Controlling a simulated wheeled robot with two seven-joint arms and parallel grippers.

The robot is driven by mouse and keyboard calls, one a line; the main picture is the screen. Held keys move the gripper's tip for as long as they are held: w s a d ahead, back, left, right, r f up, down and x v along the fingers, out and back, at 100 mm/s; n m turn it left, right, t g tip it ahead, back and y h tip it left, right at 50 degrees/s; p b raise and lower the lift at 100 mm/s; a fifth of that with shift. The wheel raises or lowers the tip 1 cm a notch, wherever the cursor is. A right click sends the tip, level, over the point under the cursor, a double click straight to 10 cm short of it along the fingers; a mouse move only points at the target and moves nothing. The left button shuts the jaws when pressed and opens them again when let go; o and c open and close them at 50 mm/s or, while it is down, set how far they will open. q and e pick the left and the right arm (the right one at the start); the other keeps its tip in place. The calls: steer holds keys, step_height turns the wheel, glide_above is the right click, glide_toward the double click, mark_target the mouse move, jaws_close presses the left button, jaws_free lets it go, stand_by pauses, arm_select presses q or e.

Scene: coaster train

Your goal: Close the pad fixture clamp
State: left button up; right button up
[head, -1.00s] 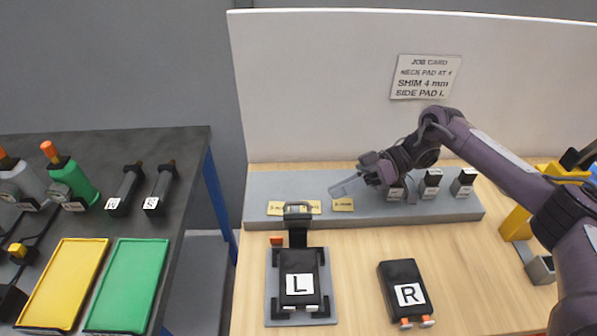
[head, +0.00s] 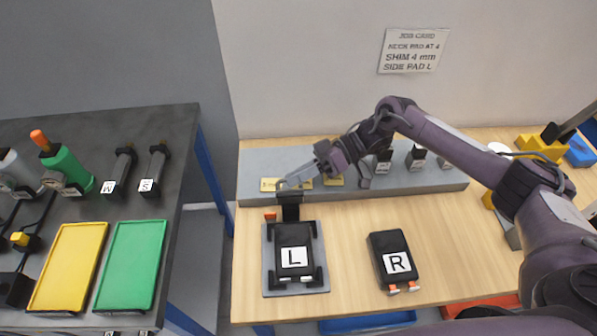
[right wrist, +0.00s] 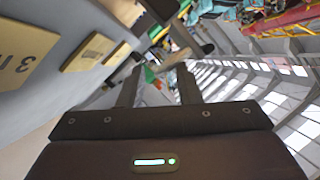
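The pad fixture (head: 268,283) is a grey plate on the wooden bench with the black pad marked L (head: 294,240) lying in it. Its dark clamp (head: 291,212) stands up at the plate's back edge, and its top is partly hidden by my right gripper (head: 290,183). That gripper reaches in from the right, with its fingertips at the clamp's top. In the right wrist view, the fingers of the right gripper (right wrist: 158,88) are apart, with no held thing visible between them. I cannot tell whether they touch the clamp. My left gripper is out of view.
A grey ledge (head: 430,181) with yellow labels and small black blocks runs behind the fixture. The pad marked R (head: 389,249) lies to the right. A dark table (head: 190,125) with yellow (head: 68,267) and green (head: 131,266) trays stands left, across a gap.

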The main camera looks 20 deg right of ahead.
jaws_close()
